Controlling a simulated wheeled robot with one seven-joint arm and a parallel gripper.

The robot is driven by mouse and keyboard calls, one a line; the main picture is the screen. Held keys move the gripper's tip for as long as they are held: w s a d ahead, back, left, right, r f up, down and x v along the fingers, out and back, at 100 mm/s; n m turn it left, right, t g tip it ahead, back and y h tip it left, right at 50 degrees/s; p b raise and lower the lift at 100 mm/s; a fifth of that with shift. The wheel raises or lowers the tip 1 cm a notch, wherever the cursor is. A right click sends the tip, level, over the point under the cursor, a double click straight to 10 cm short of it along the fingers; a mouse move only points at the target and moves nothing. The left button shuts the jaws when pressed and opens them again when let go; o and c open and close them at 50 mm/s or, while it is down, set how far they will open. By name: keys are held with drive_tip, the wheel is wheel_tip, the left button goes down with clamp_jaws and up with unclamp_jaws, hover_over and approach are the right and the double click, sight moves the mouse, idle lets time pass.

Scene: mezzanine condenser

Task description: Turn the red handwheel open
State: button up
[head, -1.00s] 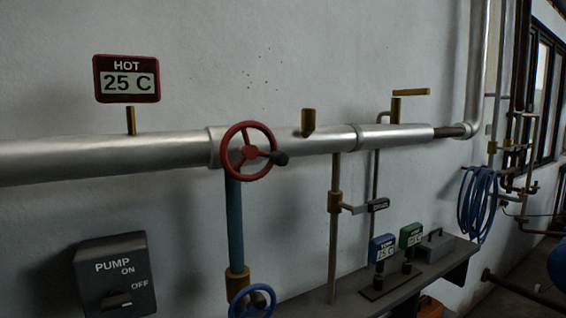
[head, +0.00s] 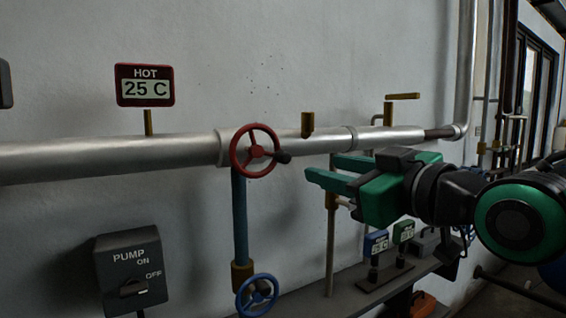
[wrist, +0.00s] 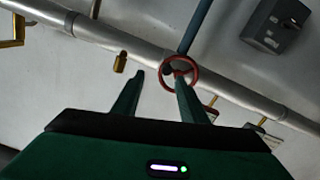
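The red handwheel (head: 237,154) is mounted on the silver horizontal pipe in the head view, with a dark knob (head: 284,157) at its right side. My gripper (head: 330,169) is to the right of the wheel, its green fingers open, empty and pointing left. A visible gap separates the fingertips from the wheel. In the wrist view my gripper (wrist: 159,76) is open, and the red handwheel (wrist: 166,84) appears beyond the tip of its right finger, which hides part of it.
A blue handwheel (head: 244,302) sits below on the blue vertical pipe. A pump switch box (head: 115,258) and a HOT 25 C display (head: 145,97) are at left. Brass stub (head: 307,124) and shelf (head: 375,284) are near my arm.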

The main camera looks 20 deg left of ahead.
sight(287, 158)
drive_tip(key=shift+y, duration=0.3)
drive_tip(key=x, duration=0.7)
drive_tip(key=s+a+x, duration=0.1)
drive_tip(key=x, duration=0.3)
drive_tip(key=shift+a+r, duration=0.1)
drive_tip(key=shift+r, duration=0.05)
drive_tip(key=shift+s, duration=0.1)
clamp_jaws()
drive_tip(key=shift+a+r, duration=0.1)
drive_tip(key=shift+a, duration=0.2)
drive_tip(key=shift+d+n, duration=0.2)
drive_tip(key=shift+n, duration=0.1)
